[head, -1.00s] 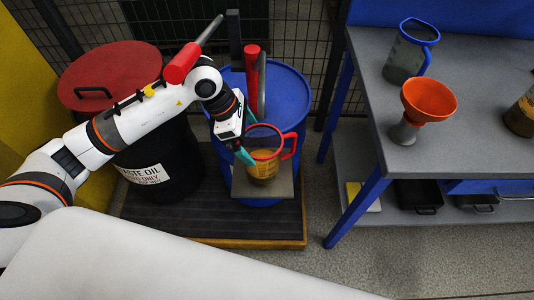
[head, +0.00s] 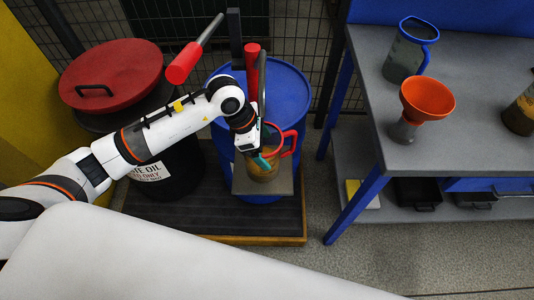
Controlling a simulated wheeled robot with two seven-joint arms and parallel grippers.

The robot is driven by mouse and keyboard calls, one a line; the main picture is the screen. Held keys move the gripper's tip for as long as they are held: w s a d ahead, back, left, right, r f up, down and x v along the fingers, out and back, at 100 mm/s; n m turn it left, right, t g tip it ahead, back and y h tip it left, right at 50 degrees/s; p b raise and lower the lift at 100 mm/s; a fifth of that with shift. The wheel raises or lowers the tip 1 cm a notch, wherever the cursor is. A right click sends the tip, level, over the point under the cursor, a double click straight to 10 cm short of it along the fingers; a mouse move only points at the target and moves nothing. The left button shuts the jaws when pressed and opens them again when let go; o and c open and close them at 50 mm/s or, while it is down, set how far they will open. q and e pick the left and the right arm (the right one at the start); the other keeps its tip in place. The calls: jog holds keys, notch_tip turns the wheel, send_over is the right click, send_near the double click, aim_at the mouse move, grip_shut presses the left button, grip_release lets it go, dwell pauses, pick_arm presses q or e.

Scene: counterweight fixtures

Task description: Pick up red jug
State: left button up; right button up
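The red jug (head: 262,173) is a clear jug with a red rim and red handle, holding amber liquid. It stands upright on a small grey plate (head: 284,186) in front of the blue drum, its handle to the right. My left gripper (head: 265,157) reaches in from the left, with its teal fingers over the jug's upper part and overlapping it in the picture. Whether the fingers touch the jug or how far apart they are is not clear. The gripper hides part of the jug's rim and left side. My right gripper is not in view.
A red-handled lever (head: 185,62) and a red upright grip (head: 252,65) stand close to my arm. Behind are the blue drum (head: 291,95) and a waste oil bin with a red lid (head: 120,75). A grey bench (head: 460,160) at right holds a blue-rimmed jug (head: 402,60) and orange funnel (head: 428,97).

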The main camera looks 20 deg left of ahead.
pick_arm(q)
jog(key=c, duration=0.9)
jog(key=shift+o, duration=0.2)
jog(key=shift+r, duration=0.15)
